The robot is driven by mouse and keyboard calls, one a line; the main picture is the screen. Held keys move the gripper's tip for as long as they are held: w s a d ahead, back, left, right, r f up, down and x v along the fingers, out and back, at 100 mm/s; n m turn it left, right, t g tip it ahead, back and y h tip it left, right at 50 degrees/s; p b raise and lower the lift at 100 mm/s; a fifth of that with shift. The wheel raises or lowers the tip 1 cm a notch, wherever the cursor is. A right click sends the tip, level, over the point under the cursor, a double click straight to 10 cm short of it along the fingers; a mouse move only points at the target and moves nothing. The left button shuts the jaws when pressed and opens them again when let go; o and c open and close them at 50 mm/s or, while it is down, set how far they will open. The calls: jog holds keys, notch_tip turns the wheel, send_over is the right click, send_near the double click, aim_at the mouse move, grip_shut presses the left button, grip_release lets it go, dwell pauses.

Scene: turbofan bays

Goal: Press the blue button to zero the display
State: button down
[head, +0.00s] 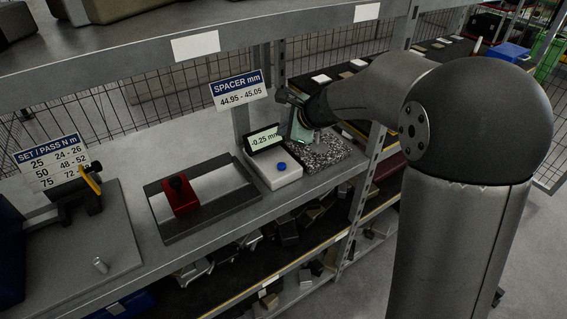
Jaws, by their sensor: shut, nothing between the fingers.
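The blue button (281,166) sits on top of a small white box (284,179) on the shelf. The display (265,137) stands at the back of that box and reads -0.25 mm. My gripper (303,139) is to the right of the display, above a speckled granite plate (325,155). It is shut and seems to hold nothing. My arm comes in from the right, and the gripper is apart from the button. The fingertips are small and partly hidden, so I cannot tell whether they touch anything.
A dark tray (213,221) with a red block (180,197) lies left of the box. A "SPACER mm" sign (240,90) hangs behind. A shelf upright (366,180) stands at the right. A torque tester (88,190) is at far left.

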jog(key=shift+f, duration=0.1)
jog(key=b, duration=0.8)
send_over(285, 168)
notch_tip(285, 168, down, 9)
jog(key=shift+r, duration=0.15)
dwell(1.5)
jog(key=shift+f+b, duration=0.3)
jog(key=shift+f, duration=0.1)
jog(key=shift+f+b, duration=0.5)
jog(key=shift+f, duration=0.05)
dwell(0.5)
jog(key=shift+r, duration=0.15)
dwell(0.3)
jog(key=shift+r+p, duration=0.8)
jog(key=shift+r, duration=0.05)
